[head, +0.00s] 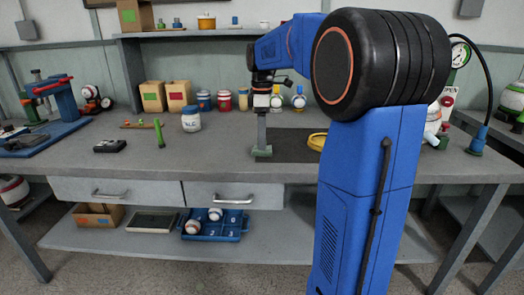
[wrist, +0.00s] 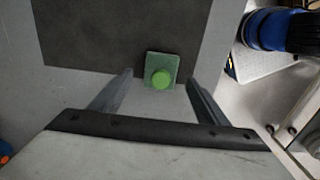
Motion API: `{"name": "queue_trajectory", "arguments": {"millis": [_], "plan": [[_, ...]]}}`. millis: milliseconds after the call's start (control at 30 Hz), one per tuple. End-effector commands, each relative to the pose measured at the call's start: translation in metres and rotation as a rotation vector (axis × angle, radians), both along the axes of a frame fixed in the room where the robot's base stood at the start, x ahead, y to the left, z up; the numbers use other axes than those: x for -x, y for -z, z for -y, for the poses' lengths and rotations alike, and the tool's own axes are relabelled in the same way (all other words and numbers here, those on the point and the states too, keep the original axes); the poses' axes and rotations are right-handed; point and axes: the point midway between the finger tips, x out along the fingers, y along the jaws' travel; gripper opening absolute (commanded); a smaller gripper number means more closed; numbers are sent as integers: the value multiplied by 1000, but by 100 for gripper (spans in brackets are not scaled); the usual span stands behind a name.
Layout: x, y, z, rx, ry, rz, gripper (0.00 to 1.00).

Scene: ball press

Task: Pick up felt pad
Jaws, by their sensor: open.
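The felt pad is a green square with a brighter green round knob on top. In the wrist view the felt pad (wrist: 174,62) lies at the edge of the dark mat (wrist: 110,35), partly over the grey bench top. My gripper (wrist: 160,80) is open, with one finger on each side of the knob and gaps to both. In the head view my gripper (head: 262,142) points straight down over the felt pad (head: 262,154), near the bench's front edge. I cannot tell whether the fingertips touch the pad.
A yellow ring (head: 317,142) lies on the mat to the right, beside my arm. Several small jars and boxes line the back. The bench top (head: 215,155) left of my gripper is clear.

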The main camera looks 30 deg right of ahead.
Motion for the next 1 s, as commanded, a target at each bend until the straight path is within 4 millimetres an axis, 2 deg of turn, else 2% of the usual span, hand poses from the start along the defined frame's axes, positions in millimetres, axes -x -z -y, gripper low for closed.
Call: {"name": "queue_trajectory", "arguments": {"millis": [200,500,700,767,1000], "plan": [[1,25,-1,-1,0,-1,69],[1,29,-1,0,0,0,69],[1,28,-1,0,0,0,24],[1,28,-1,1,0,1,21],[1,26,-1,1,0,1,21]]}}
